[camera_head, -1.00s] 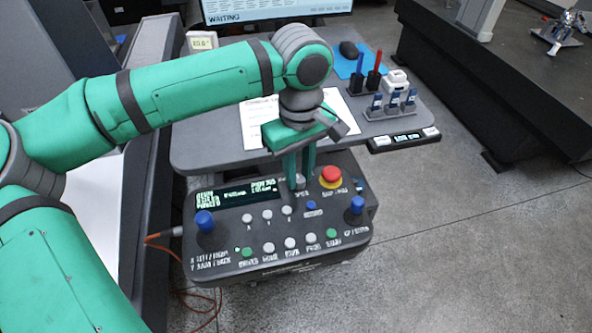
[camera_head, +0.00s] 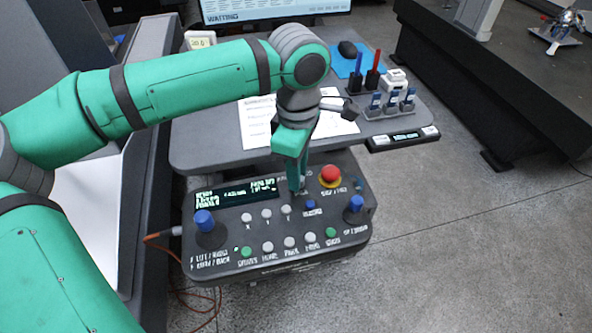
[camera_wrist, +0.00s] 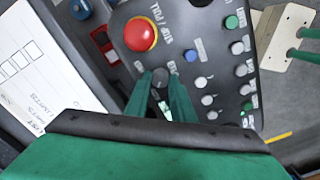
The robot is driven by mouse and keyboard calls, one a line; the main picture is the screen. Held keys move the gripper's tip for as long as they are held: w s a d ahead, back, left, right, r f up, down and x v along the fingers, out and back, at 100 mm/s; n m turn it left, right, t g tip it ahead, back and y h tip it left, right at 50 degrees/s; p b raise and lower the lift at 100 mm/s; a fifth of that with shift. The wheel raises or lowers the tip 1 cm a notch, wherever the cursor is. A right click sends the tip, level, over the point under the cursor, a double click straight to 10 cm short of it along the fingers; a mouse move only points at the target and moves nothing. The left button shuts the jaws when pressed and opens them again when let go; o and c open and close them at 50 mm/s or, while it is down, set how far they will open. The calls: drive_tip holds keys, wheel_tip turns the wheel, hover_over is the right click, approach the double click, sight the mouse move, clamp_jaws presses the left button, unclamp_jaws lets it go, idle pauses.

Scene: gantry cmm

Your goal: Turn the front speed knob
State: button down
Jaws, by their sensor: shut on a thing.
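The speed knob is a small dark grey knob (camera_wrist: 159,76) on the control box (camera_head: 300,262), between the display and the red emergency button (camera_head: 330,175). My gripper (camera_head: 297,188) reaches down to the knob from above. In the wrist view its two green fingers (camera_wrist: 160,88) lie on either side of the knob, shut on it. In the head view the fingers mostly hide the knob.
Two blue-topped joysticks (camera_head: 204,221) and (camera_head: 355,204) stand at the box's left and right. Several small buttons (camera_head: 268,246) lie in front. A desk (camera_head: 220,148) with a paper sheet is behind the box. Open floor (camera_head: 470,240) lies to the right.

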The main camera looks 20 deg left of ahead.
drive_tip(key=shift+s+d, duration=0.1)
drive_tip(key=shift+s, duration=0.05)
drive_tip(key=c, duration=1.5)
unclamp_jaws()
drive_tip(key=shift+c, duration=0.2)
drive_tip(key=shift+r, duration=0.55)
wheel_tip(320, 180, up, 10)
drive_tip(key=shift+f, duration=0.15)
